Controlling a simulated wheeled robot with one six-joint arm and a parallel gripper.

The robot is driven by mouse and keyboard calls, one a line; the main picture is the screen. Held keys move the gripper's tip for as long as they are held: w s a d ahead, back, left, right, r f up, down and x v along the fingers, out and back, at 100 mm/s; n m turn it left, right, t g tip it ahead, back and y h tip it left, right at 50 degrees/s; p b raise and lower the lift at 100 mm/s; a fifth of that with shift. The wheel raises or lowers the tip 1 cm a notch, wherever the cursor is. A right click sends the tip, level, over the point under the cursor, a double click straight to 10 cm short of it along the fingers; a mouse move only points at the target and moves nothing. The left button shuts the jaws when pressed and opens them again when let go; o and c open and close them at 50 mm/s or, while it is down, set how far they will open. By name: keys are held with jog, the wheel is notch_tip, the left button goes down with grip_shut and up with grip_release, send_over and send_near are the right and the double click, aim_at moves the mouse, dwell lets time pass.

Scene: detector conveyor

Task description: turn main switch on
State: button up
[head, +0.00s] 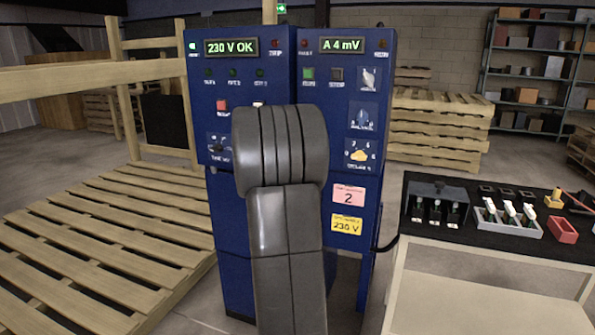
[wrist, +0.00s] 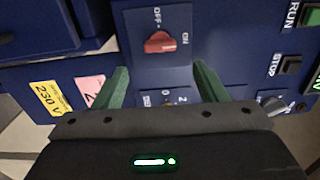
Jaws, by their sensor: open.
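The main switch appears to be the red rotary knob (wrist: 160,43) on a blue plate marked OFF and ON, in the upper middle of the wrist view. The handle lies nearly level in that picture; I cannot tell for certain which mark it points to. My gripper (wrist: 163,80) is open, with a green finger on each side below the knob in the picture and nothing between them that it holds. I see no contact with the knob. In the head view my arm hides the gripper and the red knob on the blue cabinet (head: 380,100).
Close by are a green RUN button (wrist: 312,16), a black STOP button (wrist: 290,65), a grey knob (wrist: 272,103) and a partly hidden selector. A yellow 230 V label (wrist: 48,98) is left. A workbench (head: 425,250) stands right of the cabinet, a pallet (head: 100,245) left.

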jog(key=v, duration=0.6)
jog(key=shift+s, duration=0.4)
jog(key=shift+w, duration=0.1)
jog(key=x, duration=1.3)
jog(key=shift+w+p, duration=0.35)
jog(key=shift+s, duration=0.15)
